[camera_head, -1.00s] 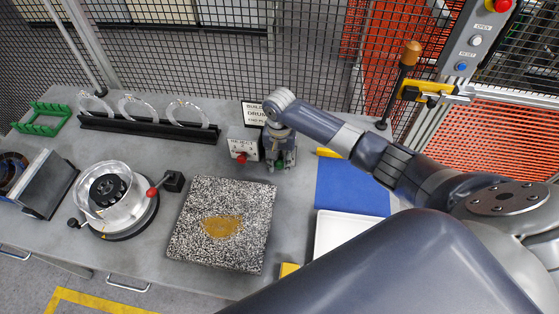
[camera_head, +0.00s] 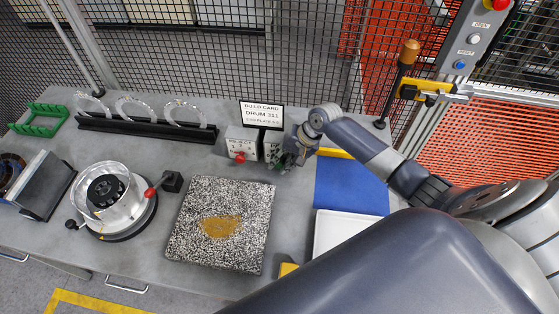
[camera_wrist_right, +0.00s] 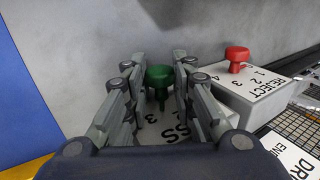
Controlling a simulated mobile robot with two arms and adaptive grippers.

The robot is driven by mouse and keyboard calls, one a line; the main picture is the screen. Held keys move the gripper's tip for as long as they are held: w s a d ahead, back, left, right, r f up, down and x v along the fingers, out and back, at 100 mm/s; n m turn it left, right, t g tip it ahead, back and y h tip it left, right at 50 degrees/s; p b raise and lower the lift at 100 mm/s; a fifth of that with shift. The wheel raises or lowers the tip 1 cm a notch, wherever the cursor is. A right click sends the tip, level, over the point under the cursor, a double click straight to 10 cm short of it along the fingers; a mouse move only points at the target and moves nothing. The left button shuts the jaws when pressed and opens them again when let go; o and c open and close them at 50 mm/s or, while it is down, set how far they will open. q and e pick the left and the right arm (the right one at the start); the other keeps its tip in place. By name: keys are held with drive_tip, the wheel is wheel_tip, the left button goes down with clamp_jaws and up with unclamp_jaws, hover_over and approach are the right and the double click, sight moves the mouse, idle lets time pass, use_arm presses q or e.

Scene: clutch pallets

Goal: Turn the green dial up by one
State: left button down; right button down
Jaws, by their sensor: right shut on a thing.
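The green dial (camera_wrist_right: 160,76) is a knob with a stem on a pale box with dark lettering ending in "SS" and numbers. My right gripper (camera_wrist_right: 159,82) has its fingers on both sides of the dial and is shut on it. In the head view the right gripper (camera_head: 283,161) is at the right side of the pale box (camera_head: 270,142), tilted, and hides the dial. The dial's pointer setting cannot be read. My left gripper is not in view.
A REJECT box (camera_head: 241,141) with a red dial (camera_head: 240,158) stands close to the left. A build card sign (camera_head: 262,114) stands behind. A speckled plate (camera_head: 222,226), a clear drum (camera_head: 108,191) and a blue mat (camera_head: 350,188) are on the bench (camera_head: 150,262).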

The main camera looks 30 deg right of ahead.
drive_tip(key=shift+s+d+f+t+y+b, duration=0.1)
drive_tip(key=shift+f+t+y+b, duration=0.1)
drive_tip(key=shift+t+y+b, duration=0.25)
drive_tip(key=shift+s+f+t+y+b, duration=0.15)
drive_tip(key=shift+t+y+b, duration=0.1)
drive_tip(key=shift+y+b, duration=0.25)
drive_tip(key=shift+y, duration=0.35)
drive_tip(key=shift+r+t, duration=0.1)
drive_tip(key=shift+t, duration=0.2)
drive_tip(key=c, duration=1.3)
unclamp_jaws()
drive_tip(key=shift+r, duration=0.1)
